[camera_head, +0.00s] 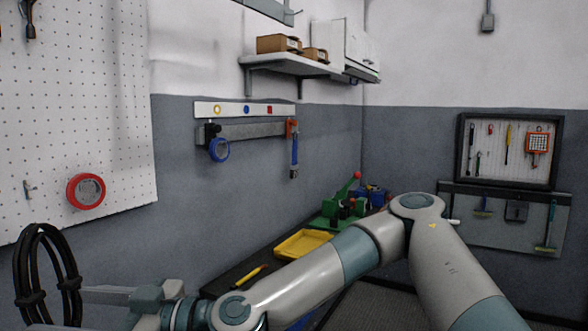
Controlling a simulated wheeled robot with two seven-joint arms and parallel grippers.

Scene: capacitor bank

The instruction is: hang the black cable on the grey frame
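The black cable (45,235) is an upright coil of several loops with ties, at the lower left edge; its bottom is cut off by the picture. My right arm comes in from the lower right and bends left across the picture. My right gripper (84,296) points left, with a pale finger reaching the coil's right side. I cannot tell whether the fingers grip the cable. My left gripper is not in view. No grey frame is clear to me; a grey rail (258,130) is on the back wall, and a grey bracket-like part (268,9) is cut off at the top.
A white pegboard (85,120) with a red tape roll (86,191) is on the left wall. A shelf (290,65) and a tool board (508,150) are farther off.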

